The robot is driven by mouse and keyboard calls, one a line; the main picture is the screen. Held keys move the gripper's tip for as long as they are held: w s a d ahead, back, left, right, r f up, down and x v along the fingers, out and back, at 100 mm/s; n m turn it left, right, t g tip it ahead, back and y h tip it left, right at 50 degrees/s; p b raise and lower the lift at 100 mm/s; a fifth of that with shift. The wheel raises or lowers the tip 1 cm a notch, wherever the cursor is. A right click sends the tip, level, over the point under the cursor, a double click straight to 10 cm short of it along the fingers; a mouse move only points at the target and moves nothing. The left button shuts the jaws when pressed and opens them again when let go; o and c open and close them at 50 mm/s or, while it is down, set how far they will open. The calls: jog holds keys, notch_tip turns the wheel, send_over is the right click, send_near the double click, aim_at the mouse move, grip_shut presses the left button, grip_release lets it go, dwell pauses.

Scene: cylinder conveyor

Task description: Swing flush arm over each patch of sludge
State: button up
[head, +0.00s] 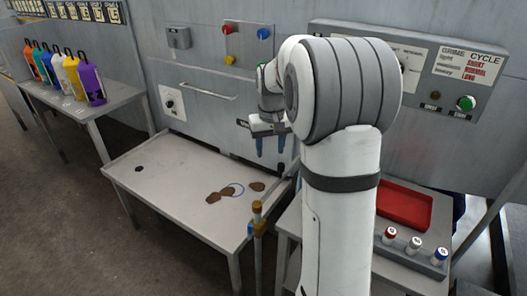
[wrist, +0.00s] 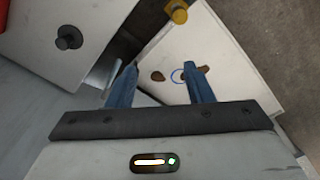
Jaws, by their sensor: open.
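Brown sludge patches (head: 213,198) lie on the pale table, with another patch (head: 257,186) to the right and one between them. A thin blue ring (head: 241,192) is among the patches; it also shows in the wrist view (wrist: 174,77). A post with brass-coloured fittings (head: 257,208) stands at the table's front right edge, perhaps the flush arm's pivot; a yellow cap (wrist: 178,13) shows in the wrist view. My gripper (head: 270,150) is open and empty, blue fingers pointing down above the table's back right part. Its fingers (wrist: 161,88) frame the ring in the wrist view.
The table (head: 165,195) has a dark round spot (head: 138,168) at its left and is otherwise clear there. Coloured bottles (head: 72,75) stand on a left bench. A red tray (head: 405,205) and capped knobs (head: 415,243) are at right. A control panel (head: 450,70) is behind my arm.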

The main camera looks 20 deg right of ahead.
send_over(281, 164)
jog(key=shift+g, duration=0.4)
jog(key=f, duration=0.8)
jog(key=shift+s+a, duration=0.15)
jog(key=shift+s, duration=0.1)
jog(key=shift+w+d+f, duration=0.2)
jog(key=shift+f, duration=0.1)
notch_tip(281, 164, down, 8)
jog(key=shift+r, duration=0.2)
jog(key=shift+c, duration=0.2)
grip_shut()
